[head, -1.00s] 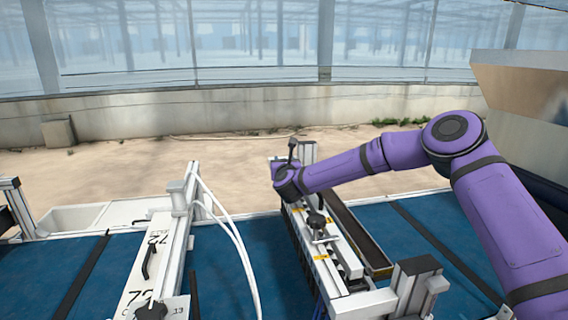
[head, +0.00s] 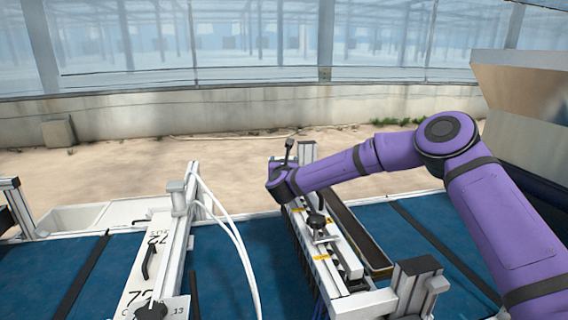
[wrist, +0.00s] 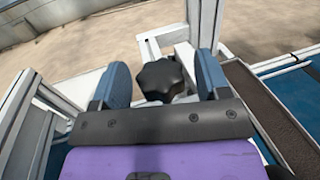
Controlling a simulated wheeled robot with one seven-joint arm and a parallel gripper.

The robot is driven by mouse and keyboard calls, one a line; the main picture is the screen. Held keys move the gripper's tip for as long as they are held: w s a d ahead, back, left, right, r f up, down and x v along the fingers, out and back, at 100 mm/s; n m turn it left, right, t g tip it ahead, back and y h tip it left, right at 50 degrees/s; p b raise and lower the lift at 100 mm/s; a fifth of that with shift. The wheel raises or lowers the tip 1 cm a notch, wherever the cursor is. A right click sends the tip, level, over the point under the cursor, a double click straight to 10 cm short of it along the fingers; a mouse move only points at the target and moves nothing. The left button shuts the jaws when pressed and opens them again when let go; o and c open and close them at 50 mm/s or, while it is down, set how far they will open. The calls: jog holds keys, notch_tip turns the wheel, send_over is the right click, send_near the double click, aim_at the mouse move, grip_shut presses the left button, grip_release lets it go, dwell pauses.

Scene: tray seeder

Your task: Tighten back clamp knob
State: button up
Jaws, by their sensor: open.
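The back clamp knob (wrist: 160,80) is a black lobed knob in the wrist view, beside a light metal bracket. My gripper (wrist: 162,84) is open, with one blue finger to the left of the knob and one to the right. Gaps show between the knob and both fingers, so it is not gripped. The near part of the knob is close to the dark edge of my gripper's palm. In the head view my arm's end is at the far end of the seeder's rail, and my wrist hides the knob and fingers.
Another black knob (head: 316,220) sits nearer on the same seeder unit. A dark channel (head: 358,238) runs along its right side. A white frame with hoses (head: 232,235) stands to the left. Blue belt (head: 240,260) lies between. Metal uprights (wrist: 202,25) rise close to the fingers.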

jog(key=s, duration=0.7)
jog(key=shift+d, duration=0.15)
